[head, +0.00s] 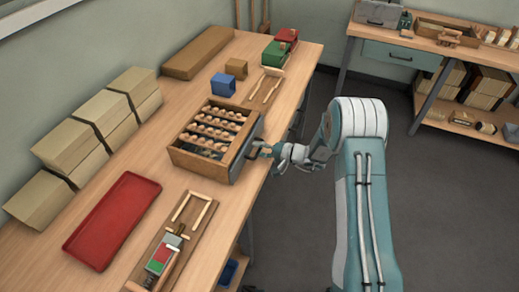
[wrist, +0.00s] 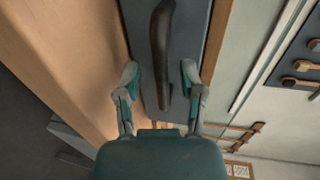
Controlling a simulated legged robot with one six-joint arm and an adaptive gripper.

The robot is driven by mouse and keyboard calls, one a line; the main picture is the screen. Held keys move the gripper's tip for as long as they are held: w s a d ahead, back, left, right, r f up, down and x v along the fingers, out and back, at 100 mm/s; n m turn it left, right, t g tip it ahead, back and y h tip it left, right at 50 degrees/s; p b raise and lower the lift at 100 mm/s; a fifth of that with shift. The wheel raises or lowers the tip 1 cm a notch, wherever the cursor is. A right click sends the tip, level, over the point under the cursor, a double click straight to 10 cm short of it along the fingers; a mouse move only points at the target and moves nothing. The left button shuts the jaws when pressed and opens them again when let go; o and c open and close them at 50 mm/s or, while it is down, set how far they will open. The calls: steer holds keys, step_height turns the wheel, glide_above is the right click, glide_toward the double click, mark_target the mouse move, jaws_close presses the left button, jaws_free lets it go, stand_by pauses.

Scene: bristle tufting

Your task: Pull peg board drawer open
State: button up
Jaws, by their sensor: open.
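The peg board drawer is a wooden box (head: 195,162) with rows of round wooden pegs (head: 215,130), standing on the bench. Its dark grey front (head: 246,150) faces my arm. In the wrist view the grey front (wrist: 193,35) carries a dark curved handle (wrist: 160,50). My gripper (head: 264,150) is at the drawer front in the head view. In the wrist view my gripper (wrist: 160,78) is open, with one finger on each side of the handle's lower part. Neither finger visibly touches the handle. The handle is hard to make out in the head view.
A red tray (head: 112,220) and a wooden jig board (head: 170,245) lie at the near end of the bench. Blue (head: 222,84), brown and green-red blocks stand farther back. Wrapped stacks (head: 70,145) line the wall. Floor right of the bench is clear.

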jaws_close()
steer(key=f+v, duration=0.2)
steer(key=v, duration=1)
steer(key=shift+s+d+f, duration=0.15)
steer(key=shift+d+f, duration=0.2)
steer(key=shift+d, duration=0.15)
jaws_free()
steer(key=shift+r, duration=0.1)
